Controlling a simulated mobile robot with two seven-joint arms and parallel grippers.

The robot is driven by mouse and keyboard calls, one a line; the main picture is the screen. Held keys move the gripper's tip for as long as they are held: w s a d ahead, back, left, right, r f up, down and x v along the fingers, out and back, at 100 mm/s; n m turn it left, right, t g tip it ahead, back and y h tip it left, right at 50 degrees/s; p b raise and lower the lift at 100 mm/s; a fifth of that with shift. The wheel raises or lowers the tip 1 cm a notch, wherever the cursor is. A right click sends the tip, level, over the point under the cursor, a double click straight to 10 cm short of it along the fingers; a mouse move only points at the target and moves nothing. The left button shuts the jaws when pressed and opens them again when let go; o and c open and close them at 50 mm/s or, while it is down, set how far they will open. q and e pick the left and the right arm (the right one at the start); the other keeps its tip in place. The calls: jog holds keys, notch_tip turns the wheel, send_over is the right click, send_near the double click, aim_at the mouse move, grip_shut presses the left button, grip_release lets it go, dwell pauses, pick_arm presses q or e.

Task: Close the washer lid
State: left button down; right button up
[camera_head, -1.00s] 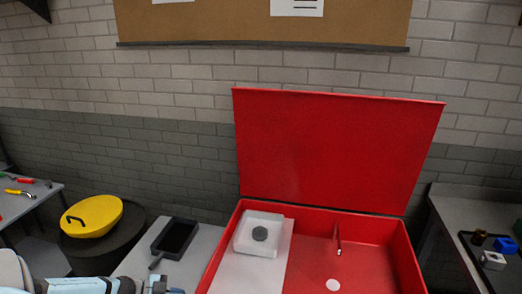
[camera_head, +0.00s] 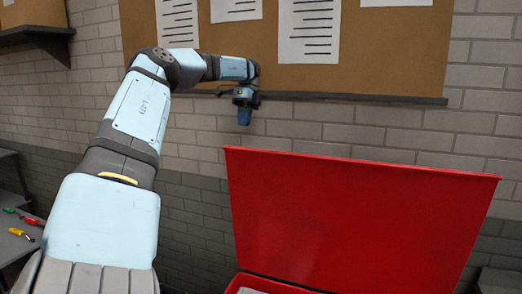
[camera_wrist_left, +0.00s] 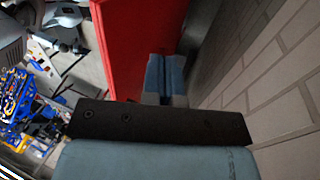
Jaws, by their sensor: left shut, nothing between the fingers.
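The washer's red lid (camera_head: 350,215) stands open and upright in the head view, leaning back toward the brick wall. Only a small part of the red washer tub (camera_head: 262,284) shows at the bottom edge. My left gripper (camera_head: 244,116) is shut and empty, above the lid's upper left edge and pointing down. In the left wrist view my left gripper's blue fingers (camera_wrist_left: 165,75) are together, between the red lid (camera_wrist_left: 138,45) on the left and the wall on the right. I cannot tell whether they touch the lid. My right gripper is not in view.
A brick wall (camera_head: 195,130) stands behind the lid. A cork board (camera_head: 400,60) with papers hangs above it. A table with small tools (camera_head: 22,235) is at the far left. A grey surface (camera_head: 498,280) is at the lower right.

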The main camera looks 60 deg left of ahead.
pick_arm(q)
jog(key=r, duration=0.1)
jog(key=p, duration=0.3)
send_over(232, 168)
jog(key=w+a, duration=0.2)
jog(key=shift+f, duration=4.6)
jog(key=shift+s+f+p, duration=0.15)
jog(key=shift+f+p, duration=0.05)
jog(key=shift+p, duration=0.1)
jog(key=shift+f, duration=0.1)
